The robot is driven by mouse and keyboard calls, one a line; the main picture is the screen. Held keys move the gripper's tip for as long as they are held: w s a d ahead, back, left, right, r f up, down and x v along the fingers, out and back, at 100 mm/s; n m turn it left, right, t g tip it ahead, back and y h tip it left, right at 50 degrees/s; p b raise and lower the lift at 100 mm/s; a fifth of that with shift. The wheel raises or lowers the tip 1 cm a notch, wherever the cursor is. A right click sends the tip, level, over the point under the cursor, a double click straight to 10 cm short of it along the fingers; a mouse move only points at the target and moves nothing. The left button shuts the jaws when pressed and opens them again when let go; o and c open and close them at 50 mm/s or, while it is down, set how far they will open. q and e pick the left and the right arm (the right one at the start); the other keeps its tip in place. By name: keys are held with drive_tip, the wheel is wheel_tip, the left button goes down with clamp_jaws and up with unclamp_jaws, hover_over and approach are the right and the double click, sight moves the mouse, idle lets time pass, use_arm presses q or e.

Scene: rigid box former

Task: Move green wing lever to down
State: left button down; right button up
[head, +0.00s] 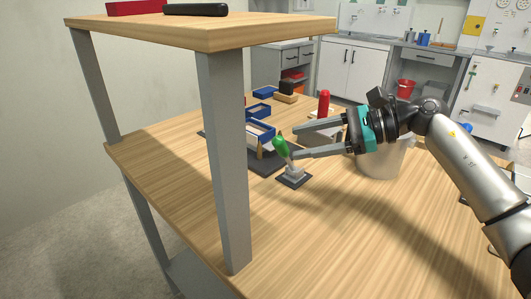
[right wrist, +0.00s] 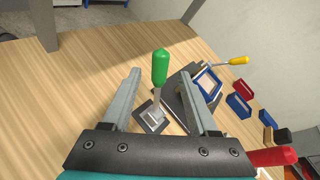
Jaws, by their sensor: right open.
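The green wing lever (head: 281,146) stands up from a small dark base plate (head: 294,178) on the wooden table, leaning a little to the left in the head view. My right gripper (head: 281,142) is open, its two fingers reaching in from the right on either side of the green handle. In the right wrist view the green handle (right wrist: 160,68) shows between the open fingers (right wrist: 161,72), with bare space on both sides. I cannot tell whether either finger touches it. My left gripper is not in view.
A grey shelf post (head: 222,160) rises left of the lever under a wooden shelf (head: 210,32). Blue trays (head: 259,132) and a red-handled lever (head: 324,102) stand behind. A pale bucket (head: 380,163) is behind my right gripper. The table front is clear.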

drive_tip(key=b+x, duration=0.1)
drive_tip(key=x, duration=0.7)
drive_tip(key=shift+w+a+f, duration=0.1)
drive_tip(key=shift+a+f, duration=0.1)
drive_tip(key=shift+a, duration=0.1)
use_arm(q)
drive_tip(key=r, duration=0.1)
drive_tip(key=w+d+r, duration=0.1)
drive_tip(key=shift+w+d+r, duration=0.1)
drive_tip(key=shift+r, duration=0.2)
use_arm(e)
clamp_jaws()
idle(0.5)
